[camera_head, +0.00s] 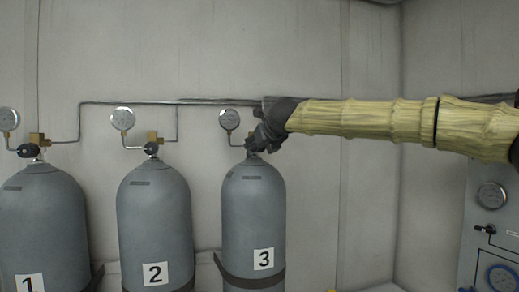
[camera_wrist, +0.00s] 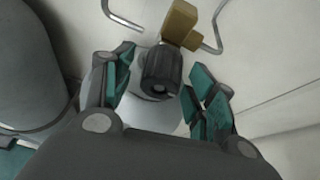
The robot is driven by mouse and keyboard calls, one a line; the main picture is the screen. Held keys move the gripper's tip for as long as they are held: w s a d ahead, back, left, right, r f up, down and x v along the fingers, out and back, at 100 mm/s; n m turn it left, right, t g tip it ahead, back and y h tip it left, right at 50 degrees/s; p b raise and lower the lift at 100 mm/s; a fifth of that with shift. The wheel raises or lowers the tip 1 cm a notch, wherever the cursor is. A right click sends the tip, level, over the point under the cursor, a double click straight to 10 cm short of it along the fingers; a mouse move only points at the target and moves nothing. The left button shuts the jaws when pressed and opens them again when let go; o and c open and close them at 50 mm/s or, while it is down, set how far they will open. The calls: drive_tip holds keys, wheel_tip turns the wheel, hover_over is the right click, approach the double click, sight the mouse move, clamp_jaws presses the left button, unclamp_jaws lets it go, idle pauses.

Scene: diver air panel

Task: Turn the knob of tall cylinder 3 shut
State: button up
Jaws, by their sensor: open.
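Tall cylinder 3 (camera_head: 254,215) is a grey tank with a white label, rightmost of the row in the head view. In that view my gripper (camera_head: 257,143) is at its top and hides the valve. The wrist view shows the cylinder's black ribbed knob (camera_wrist: 162,72), attached to a brass valve block (camera_wrist: 181,22). My gripper (camera_wrist: 160,88) is open, with a teal-padded finger on each side of the knob. A gap shows between the knob and each finger, wider on the left. The knob's turned position cannot be told.
Cylinder 1 (camera_head: 42,225) and cylinder 2 (camera_head: 154,218) stand to the left. A thin pipe (camera_head: 150,102) runs along the wall above. A gauge (camera_head: 229,119) sits just left of my gripper. A grey panel with gauges (camera_head: 490,235) stands at the right.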

drive_tip(key=v, duration=1.1)
drive_tip(key=shift+s, duration=0.25)
